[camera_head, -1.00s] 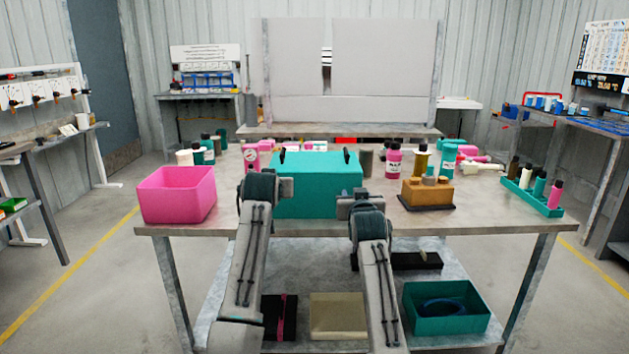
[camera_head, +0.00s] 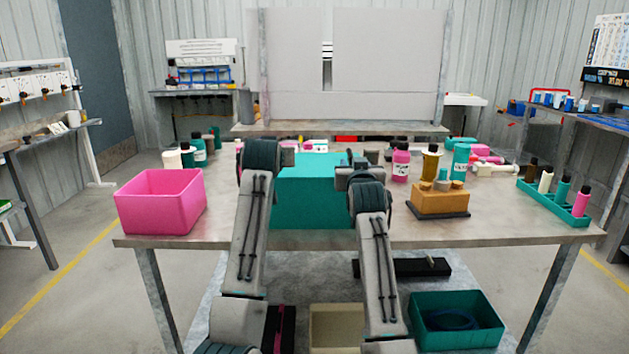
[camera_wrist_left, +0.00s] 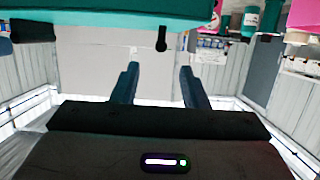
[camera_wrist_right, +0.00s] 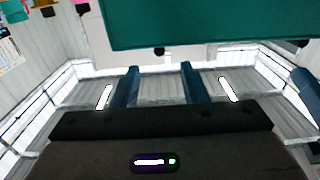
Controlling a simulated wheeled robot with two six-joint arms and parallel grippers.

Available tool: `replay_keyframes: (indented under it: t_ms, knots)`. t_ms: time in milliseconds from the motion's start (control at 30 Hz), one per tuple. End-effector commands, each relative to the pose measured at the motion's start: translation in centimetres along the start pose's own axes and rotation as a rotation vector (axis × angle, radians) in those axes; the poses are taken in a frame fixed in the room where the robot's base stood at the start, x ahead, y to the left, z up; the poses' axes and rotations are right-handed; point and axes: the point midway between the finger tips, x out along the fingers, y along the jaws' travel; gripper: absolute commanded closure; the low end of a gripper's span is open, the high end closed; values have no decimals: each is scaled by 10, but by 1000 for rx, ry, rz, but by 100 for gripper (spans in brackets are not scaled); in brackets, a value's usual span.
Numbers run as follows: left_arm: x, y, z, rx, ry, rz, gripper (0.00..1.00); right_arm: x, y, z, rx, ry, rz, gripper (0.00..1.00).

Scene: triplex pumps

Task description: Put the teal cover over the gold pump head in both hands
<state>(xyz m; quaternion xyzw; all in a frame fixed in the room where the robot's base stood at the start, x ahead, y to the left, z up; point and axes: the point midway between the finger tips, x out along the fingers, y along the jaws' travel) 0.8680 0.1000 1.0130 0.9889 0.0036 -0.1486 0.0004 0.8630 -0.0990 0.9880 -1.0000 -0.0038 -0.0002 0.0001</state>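The teal cover (camera_head: 310,210) stands on the table between and beyond my arms, with its front face toward me. It also shows at the top of the left wrist view (camera_wrist_left: 110,22) and the right wrist view (camera_wrist_right: 190,25). A black handle stub (camera_wrist_left: 161,40) shows beside it. My left gripper (camera_wrist_left: 157,66) is open and empty, fingers apart and clear of the handle. My right gripper (camera_wrist_right: 158,68) is open and empty below another dark stub (camera_wrist_right: 159,51). The gold pump head (camera_head: 440,201) sits upright and uncovered on a dark base, right of the cover.
A pink bin (camera_head: 160,203) stands at the table's left. Bottles, including a pink one (camera_head: 401,163), stand behind the gold pump. A teal rack (camera_head: 552,208) of bottles is at the right edge. The table's front right is bare. A teal bin (camera_head: 455,330) sits on the lower shelf.

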Motion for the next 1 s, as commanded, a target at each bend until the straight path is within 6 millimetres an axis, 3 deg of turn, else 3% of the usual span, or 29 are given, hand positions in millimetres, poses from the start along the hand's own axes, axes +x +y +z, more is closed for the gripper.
replay_keyframes:
  t_ms: [600, 1000]
  knots:
    - [81, -1, 0, 1, -3, -1, 60, 81, 1, -1, -3, -1, 1, 60]
    - [104, 0, 1, -1, -2, 0, 60, 104, 0, 0, 0, 1, 0, 60]
